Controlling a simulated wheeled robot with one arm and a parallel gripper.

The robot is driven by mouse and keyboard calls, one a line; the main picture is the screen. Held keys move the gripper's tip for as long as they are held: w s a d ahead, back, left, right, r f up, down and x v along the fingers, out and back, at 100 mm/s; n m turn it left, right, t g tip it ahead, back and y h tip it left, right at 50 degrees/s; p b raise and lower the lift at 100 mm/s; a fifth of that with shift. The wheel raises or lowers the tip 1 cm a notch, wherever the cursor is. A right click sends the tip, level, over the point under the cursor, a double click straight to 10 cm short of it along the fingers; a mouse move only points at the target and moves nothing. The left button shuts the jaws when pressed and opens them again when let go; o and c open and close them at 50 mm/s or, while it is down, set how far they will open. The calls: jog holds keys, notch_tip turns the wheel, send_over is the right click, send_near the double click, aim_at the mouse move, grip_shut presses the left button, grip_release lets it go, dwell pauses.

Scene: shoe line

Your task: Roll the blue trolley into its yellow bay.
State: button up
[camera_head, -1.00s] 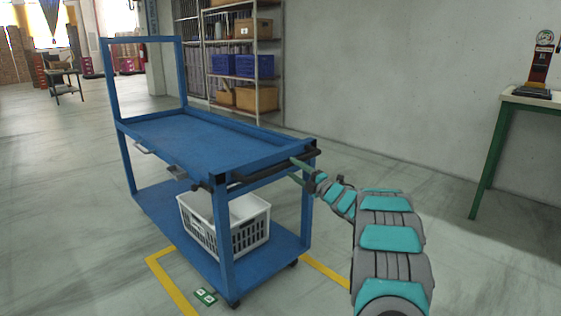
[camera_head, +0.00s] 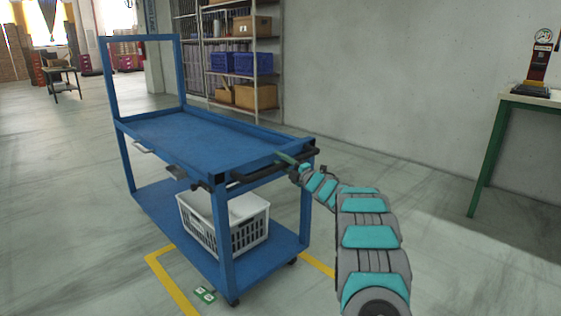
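The blue trolley (camera_head: 200,138) stands upright at left centre, with a tall frame at its far end and a dark handle bar (camera_head: 262,172) at its near end. The yellow bay (camera_head: 172,285) shows as floor lines: a corner left of the trolley's near end and a piece (camera_head: 318,265) to its right. The near end stands over the marked area, while most of the trolley lies beyond it. My gripper (camera_head: 287,159) is at the right part of the handle bar, seemingly touching it. Its fingers are too small and partly hidden to tell whether they are closed.
A white crate (camera_head: 247,238) sits on the trolley's lower shelf. A green-white floor marker (camera_head: 205,294) lies by the near wheel. A shelf rack (camera_head: 240,95) stands behind, and a green-legged table (camera_head: 490,155) at right. Floor left of the trolley is clear.

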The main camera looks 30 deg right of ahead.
grip_shut()
dwell(1.0)
